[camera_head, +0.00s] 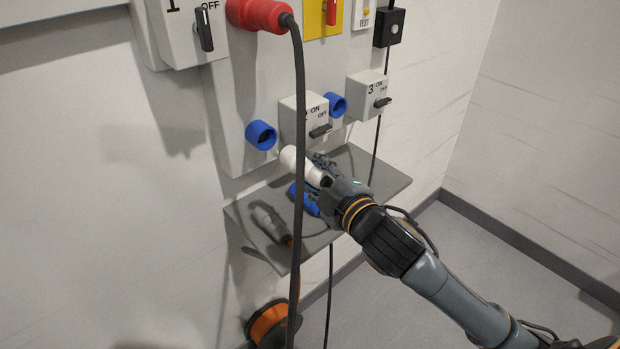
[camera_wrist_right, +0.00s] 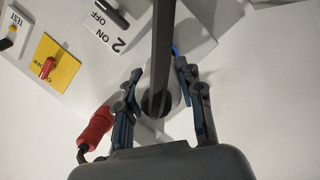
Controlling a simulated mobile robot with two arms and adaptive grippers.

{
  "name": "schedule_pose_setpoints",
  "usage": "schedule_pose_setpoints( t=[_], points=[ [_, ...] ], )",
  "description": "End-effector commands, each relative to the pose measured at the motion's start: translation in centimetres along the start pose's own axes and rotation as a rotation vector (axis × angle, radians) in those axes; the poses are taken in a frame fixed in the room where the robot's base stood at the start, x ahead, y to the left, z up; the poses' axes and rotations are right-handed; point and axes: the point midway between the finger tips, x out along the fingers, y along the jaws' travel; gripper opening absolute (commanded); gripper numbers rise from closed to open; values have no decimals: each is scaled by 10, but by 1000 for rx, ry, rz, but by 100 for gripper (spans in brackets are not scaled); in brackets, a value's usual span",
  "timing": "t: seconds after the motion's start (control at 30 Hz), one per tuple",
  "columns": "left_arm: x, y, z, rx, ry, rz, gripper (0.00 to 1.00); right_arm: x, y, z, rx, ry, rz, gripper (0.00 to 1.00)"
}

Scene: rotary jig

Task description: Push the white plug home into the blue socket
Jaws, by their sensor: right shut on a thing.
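The white plug (camera_head: 296,161) is held in my right gripper (camera_head: 322,172), which is shut on it. The plug's front end points up and left toward the panel. Two blue sockets are on the panel: a left one (camera_head: 261,135) and a right one (camera_head: 336,104). The plug is just below and right of the left socket, apart from it in the picture. In the right wrist view, the fingers (camera_wrist_right: 158,72) stand on both sides of the white plug (camera_wrist_right: 177,95), and a dark cable crosses in front of it. My left gripper is not in view.
A grey shelf (camera_head: 385,184) below the panel carries a blue plug (camera_head: 305,198) and a grey connector (camera_head: 268,220). A thick black cable (camera_head: 299,100) hangs from the red plug (camera_head: 258,14), close past the white plug. An orange reel (camera_head: 268,322) is below.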

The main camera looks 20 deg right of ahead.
Motion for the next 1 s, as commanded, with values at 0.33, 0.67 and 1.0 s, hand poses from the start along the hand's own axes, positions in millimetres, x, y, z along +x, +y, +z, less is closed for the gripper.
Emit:
schedule_pose_setpoints(
  t=[0.33, 0.67, 1.0],
  points=[
    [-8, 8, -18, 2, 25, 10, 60, 0, 2, -2, 4, 1, 1, 0],
    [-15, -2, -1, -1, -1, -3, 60, 30, 2, -9, 6, 2, 2, 0],
    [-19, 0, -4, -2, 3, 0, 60, 53, 1, -13, 5, 2, 2, 0]
  ],
)
